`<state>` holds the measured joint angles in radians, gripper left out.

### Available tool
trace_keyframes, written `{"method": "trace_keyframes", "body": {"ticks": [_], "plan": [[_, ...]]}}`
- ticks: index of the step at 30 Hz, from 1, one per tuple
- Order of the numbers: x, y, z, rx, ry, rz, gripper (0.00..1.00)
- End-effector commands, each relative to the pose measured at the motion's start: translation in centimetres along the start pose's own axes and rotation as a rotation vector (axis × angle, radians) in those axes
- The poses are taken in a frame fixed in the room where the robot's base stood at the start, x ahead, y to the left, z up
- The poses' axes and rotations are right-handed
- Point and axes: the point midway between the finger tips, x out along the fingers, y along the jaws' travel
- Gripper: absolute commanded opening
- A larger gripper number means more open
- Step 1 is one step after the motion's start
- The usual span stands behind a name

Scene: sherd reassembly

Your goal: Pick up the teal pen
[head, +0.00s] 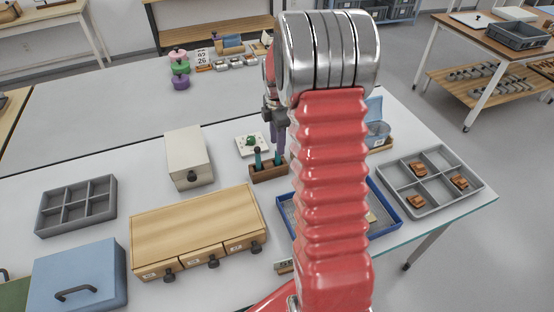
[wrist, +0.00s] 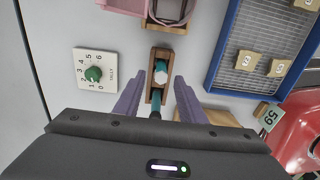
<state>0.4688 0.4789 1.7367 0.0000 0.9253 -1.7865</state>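A small brown wooden holder (head: 268,173) stands on the table, with two upright teal pens in it, a left one (head: 258,158) and a right one (head: 277,158). In the wrist view the holder (wrist: 152,95) shows from above. One teal pen (wrist: 161,68) there has a pale end, and a darker teal one (wrist: 155,103) stands nearer my gripper's body. My gripper (wrist: 157,79) is open and empty, its purple fingers on either side of the holder. In the head view my gripper (head: 277,138) is above the holder, partly hidden by my arm.
A white dial box with a green knob (wrist: 94,74) stands left of the holder in the wrist view. A blue tray (wrist: 232,45) with numbered wooden tiles lies to the right. A drawer cabinet (head: 190,220) and a cream box (head: 187,150) stand left in the head view.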

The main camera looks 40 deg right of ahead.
Motion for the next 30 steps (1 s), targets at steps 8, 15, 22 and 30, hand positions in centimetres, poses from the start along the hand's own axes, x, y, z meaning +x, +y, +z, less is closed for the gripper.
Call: {"method": "trace_keyframes", "body": {"ticks": [8,15,22,30], "plan": [[3.2,-0.2,0.1,0.000,0.001,-0.003,0.37],[5.0,-0.1,0.1,0.001,0.000,-0.001,0.37],[5.0,-0.1,0.1,0.001,0.000,-0.001,0.37],[5.0,-0.1,0.1,0.001,0.000,-0.001,0.37]]}}
